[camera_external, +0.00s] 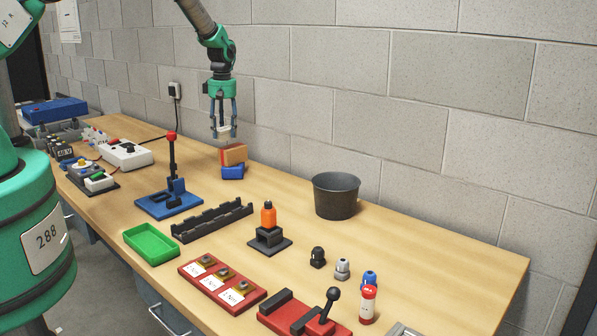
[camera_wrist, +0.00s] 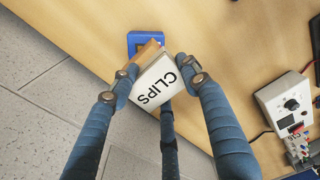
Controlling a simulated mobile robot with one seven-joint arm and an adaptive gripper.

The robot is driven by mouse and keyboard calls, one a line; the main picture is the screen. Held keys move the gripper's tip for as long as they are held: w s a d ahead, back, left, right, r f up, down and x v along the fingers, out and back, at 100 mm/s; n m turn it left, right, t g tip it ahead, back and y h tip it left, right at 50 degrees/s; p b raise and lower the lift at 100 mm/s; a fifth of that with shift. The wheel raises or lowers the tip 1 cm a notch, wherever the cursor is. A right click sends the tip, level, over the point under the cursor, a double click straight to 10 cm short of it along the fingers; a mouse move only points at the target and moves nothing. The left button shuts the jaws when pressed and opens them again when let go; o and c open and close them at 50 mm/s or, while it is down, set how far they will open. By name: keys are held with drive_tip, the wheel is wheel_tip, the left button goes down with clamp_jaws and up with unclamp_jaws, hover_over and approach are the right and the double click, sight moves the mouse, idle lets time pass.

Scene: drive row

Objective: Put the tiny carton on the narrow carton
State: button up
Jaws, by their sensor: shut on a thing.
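A small white carton marked CLIPS (camera_wrist: 155,84) is held between the fingers of my gripper (camera_wrist: 162,82); it looks to be the tiny carton. In the external view my gripper (camera_external: 222,128) points down near the back wall, with the white carton (camera_external: 224,131) between its fingertips. Below it is an orange-brown carton (camera_external: 234,154), probably the narrow carton, which appears to rest on a blue block-like thing (camera_external: 232,172). In the wrist view the orange-brown carton (camera_wrist: 147,52) is partly hidden behind the white one. A gap shows between the two cartons in the external view.
A blue stand with a red-knobbed lever (camera_external: 172,170) is left of the cartons. A dark bucket (camera_external: 336,195) stands to the right, with clear table between. The block wall is close behind. A white control box (camera_external: 124,154) is further left.

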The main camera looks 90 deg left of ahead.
sight(224, 137)
idle(0.4)
drive_tip(key=shift+a+f+p, duration=0.1)
drive_tip(key=shift+f+p, duration=0.4)
drive_tip(key=shift+f, duration=1.25)
drive_tip(key=shift+f, duration=0.1)
drive_tip(key=o, duration=1.3)
drive_tip(key=shift+r, duration=0.2)
drive_tip(key=r, duration=0.4)
drive_tip(key=r+b, duration=0.1)
drive_tip(key=r, duration=0.3)
drive_tip(key=r+b, duration=0.1)
drive_tip(key=r, duration=0.2)
drive_tip(key=shift+w+d+r, duration=0.2)
drive_tip(key=shift+w+r, duration=0.05)
drive_tip(key=shift+r, duration=0.15)
drive_tip(key=shift+r, duration=0.1)
